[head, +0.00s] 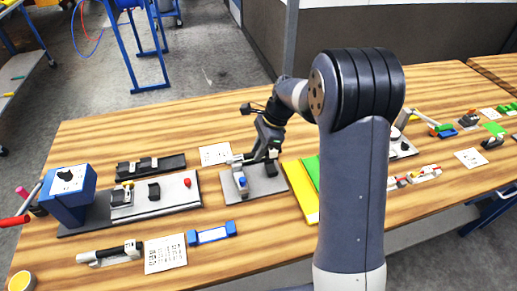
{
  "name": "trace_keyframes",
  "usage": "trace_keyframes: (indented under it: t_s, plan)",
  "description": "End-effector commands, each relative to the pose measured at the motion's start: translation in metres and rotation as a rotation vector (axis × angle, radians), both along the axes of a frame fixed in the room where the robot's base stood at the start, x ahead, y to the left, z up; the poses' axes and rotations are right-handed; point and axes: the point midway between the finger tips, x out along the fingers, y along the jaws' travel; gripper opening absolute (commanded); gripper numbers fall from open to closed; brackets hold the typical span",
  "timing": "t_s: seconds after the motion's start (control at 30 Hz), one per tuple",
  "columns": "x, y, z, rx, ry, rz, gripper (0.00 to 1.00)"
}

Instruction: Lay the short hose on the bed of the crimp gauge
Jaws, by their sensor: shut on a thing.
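My gripper (262,158) is over a grey plate (266,187) near the middle of the bench, at its far side. It is shut on a small dark piece, which I take to be the short hose; the fingers and arm hide most of it. On the plate's left part stands a small grey fixture with a blue knob (241,181), possibly the crimp gauge. The gripper is just right of and behind this fixture. I cannot tell whether the held piece touches the plate or the fixture's bed.
Left are a blue press-like block (70,195), a grey base with a red knob (187,183) and a black rail (150,165). In front lie a blue-ended bar (211,235) and a printed card (165,253). Yellow and green strips (301,192) lie right of the plate. My arm hides the bench behind it.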

Motion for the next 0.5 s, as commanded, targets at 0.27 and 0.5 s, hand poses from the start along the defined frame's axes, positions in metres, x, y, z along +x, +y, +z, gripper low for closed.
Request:
trace_keyframes:
  t_s: [0.27, 0.5]
  plan:
    - [0.0, 0.0, -0.015, 0.001, 0.001, -0.001, 0.0]
    - [0.0, 0.0, -0.039, 0.0, 0.001, 0.0, 0.0]
